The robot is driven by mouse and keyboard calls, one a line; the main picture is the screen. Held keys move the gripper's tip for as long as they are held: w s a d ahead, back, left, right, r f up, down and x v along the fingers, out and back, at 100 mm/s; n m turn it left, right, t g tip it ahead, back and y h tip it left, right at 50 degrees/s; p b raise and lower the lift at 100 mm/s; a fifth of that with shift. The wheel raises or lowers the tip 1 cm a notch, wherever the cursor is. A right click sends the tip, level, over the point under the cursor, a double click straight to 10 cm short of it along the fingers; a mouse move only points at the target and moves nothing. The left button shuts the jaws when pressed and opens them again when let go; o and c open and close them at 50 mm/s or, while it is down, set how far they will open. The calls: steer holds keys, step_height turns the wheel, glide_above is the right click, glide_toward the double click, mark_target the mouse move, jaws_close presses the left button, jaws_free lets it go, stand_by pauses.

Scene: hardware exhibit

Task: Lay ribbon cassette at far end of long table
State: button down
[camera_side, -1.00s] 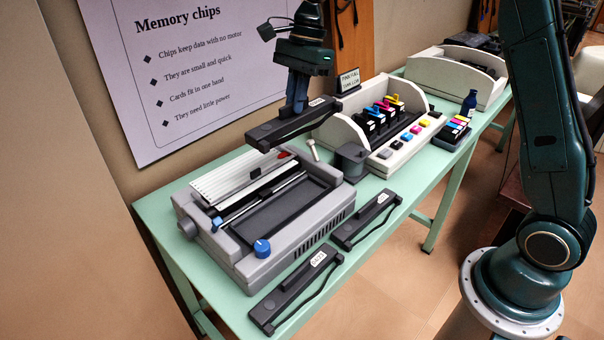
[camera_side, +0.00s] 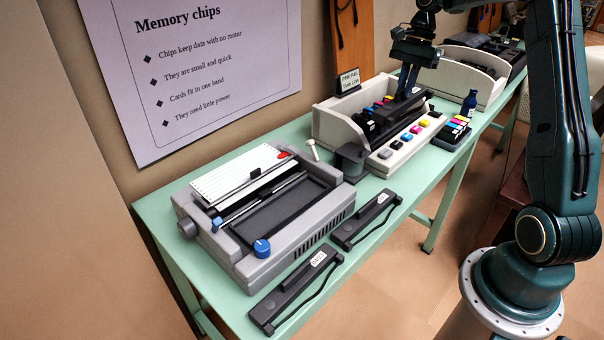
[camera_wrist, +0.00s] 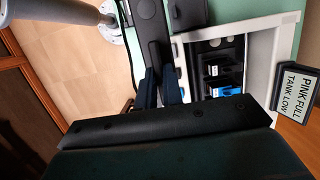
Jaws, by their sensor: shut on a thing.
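My gripper (camera_side: 405,92) is shut on a black ribbon cassette (camera_side: 384,122) and holds it above the white ink-tank unit (camera_side: 325,122). In the wrist view the cassette (camera_wrist: 152,28) shows as a long dark bar at the dark blue fingers (camera_wrist: 160,85); its near part is hidden. Two more black cassettes with white labels lie on the long green table (camera_side: 350,285): one at the front (camera_side: 285,300), one beside the grey trimmer-like machine (camera_side: 362,222). The table's far part runs to the upper right.
The grey machine (camera_side: 255,262) fills the near left. A small sign (camera_side: 348,80) stands behind the ink unit. Bare table shows along the front edge.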

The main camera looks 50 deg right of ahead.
steer(key=s+d+f, duration=0.1)
steer(key=s+d, duration=0.5)
steer(key=d, duration=0.1)
steer(key=d+x, duration=0.2)
steer(key=x, duration=0.5)
steer(key=d+f+x, duration=0.1)
steer(key=x, duration=0.7)
steer(key=shift+d+f, duration=0.15)
steer(key=shift+d, duration=0.15)
steer(key=shift+d+x, duration=0.25)
steer(key=shift+x, duration=0.8)
steer(key=shift+d+x, duration=0.25)
steer(key=shift+x, duration=0.75)
steer(key=shift+f, duration=0.2)
steer(key=c, duration=1.5)
jaws_free()
steer(key=shift+f, duration=0.1)
steer(key=shift+c, duration=0.2)
